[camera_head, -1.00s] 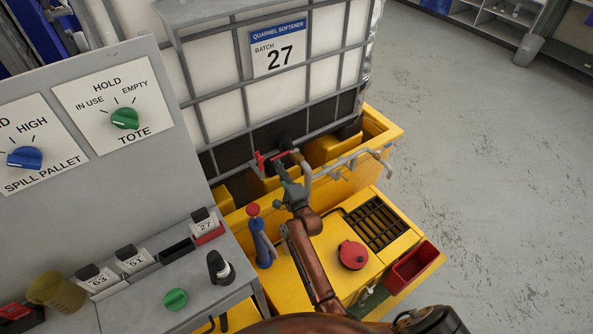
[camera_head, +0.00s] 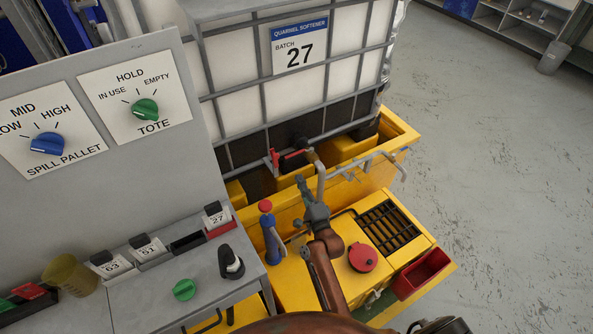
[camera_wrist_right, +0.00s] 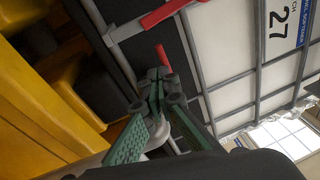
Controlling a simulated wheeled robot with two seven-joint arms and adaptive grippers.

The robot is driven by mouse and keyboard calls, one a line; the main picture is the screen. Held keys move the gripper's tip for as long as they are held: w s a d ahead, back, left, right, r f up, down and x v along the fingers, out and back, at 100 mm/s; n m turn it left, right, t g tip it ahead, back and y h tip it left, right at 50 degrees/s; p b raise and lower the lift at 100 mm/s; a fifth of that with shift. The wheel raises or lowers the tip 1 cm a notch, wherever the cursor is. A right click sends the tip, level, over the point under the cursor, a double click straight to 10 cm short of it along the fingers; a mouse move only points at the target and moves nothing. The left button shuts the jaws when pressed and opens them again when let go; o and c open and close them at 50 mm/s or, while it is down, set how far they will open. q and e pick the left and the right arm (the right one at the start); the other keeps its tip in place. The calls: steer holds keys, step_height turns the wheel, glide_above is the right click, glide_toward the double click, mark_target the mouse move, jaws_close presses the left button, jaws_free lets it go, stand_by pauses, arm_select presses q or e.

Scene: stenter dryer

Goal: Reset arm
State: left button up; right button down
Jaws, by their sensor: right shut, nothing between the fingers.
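My right arm (camera_head: 325,262) reaches from the bottom edge over the yellow pallet. Its right gripper (camera_head: 301,181) is shut and empty, just in front of and below the red valve handle (camera_head: 294,154) of the white tote (camera_head: 229,67). A gap shows between the fingertips and the handle in the head view. In the right wrist view the green-padded fingers (camera_wrist_right: 158,78) meet at their tips, and the red handle (camera_wrist_right: 163,14) shows beyond them. My left gripper is not in view.
A grey outlet pipe (camera_head: 320,178) and bent grey rail (camera_head: 372,165) stand close to the right gripper. The control panel (camera_head: 95,175) is left. Open floor (camera_head: 490,160) lies right.

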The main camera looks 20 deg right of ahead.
steer(key=s, duration=0.3)
steer(key=shift+s+f, duration=0.25)
steer(key=shift+s, duration=0.15)
steer(key=shift+s+f, duration=0.1)
